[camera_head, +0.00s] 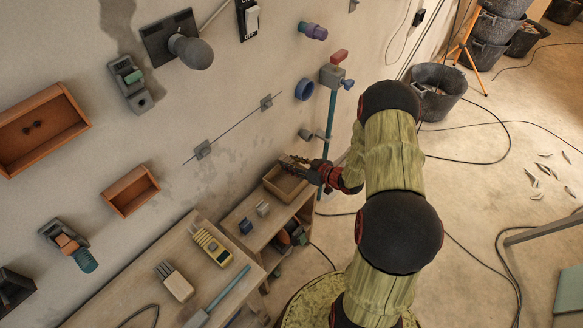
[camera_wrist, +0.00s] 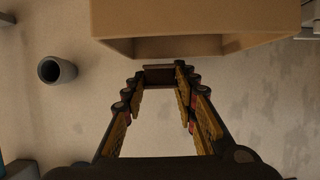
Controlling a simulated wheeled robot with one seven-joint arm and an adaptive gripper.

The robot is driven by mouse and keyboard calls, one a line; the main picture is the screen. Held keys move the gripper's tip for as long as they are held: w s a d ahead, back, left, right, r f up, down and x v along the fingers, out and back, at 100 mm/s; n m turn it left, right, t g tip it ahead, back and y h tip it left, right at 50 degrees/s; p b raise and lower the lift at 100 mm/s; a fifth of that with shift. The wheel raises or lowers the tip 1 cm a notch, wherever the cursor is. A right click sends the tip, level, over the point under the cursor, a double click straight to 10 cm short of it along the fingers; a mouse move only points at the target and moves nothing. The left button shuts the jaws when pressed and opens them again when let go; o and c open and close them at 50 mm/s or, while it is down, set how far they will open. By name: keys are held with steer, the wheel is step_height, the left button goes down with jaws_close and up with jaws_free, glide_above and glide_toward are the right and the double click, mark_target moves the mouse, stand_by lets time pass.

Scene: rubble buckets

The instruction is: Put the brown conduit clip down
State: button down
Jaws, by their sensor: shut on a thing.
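My gripper (camera_head: 292,161) reaches toward the wall, at the open tan box (camera_head: 272,187) on the small wooden shelf. In the wrist view my gripper (camera_wrist: 158,76) has its fingertips closed on a small dark brown piece, the brown conduit clip (camera_wrist: 159,68). The clip spans the gap between the tips. The tan box also shows at the top of the wrist view (camera_wrist: 190,17), just beyond the fingertips. In the head view the clip is too small to make out against the gripper. I cannot tell whether the clip touches the box.
A blue block (camera_head: 245,226) and a grey block (camera_head: 263,209) stand on the shelf beside the box. A grey pipe stub (camera_wrist: 57,70) sticks out at left in the wrist view. A teal pipe (camera_head: 330,125) runs down the wall near my gripper. A workbench (camera_head: 135,295) holds tools.

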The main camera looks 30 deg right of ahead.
steer(key=shift+f, duration=0.45)
steer(key=shift+f+b, duration=0.3)
steer(key=shift+f, duration=0.2)
steer(key=shift+f, duration=0.15)
steer(key=c, duration=1.5)
jaws_free()
steer(key=shift+o, duration=0.5)
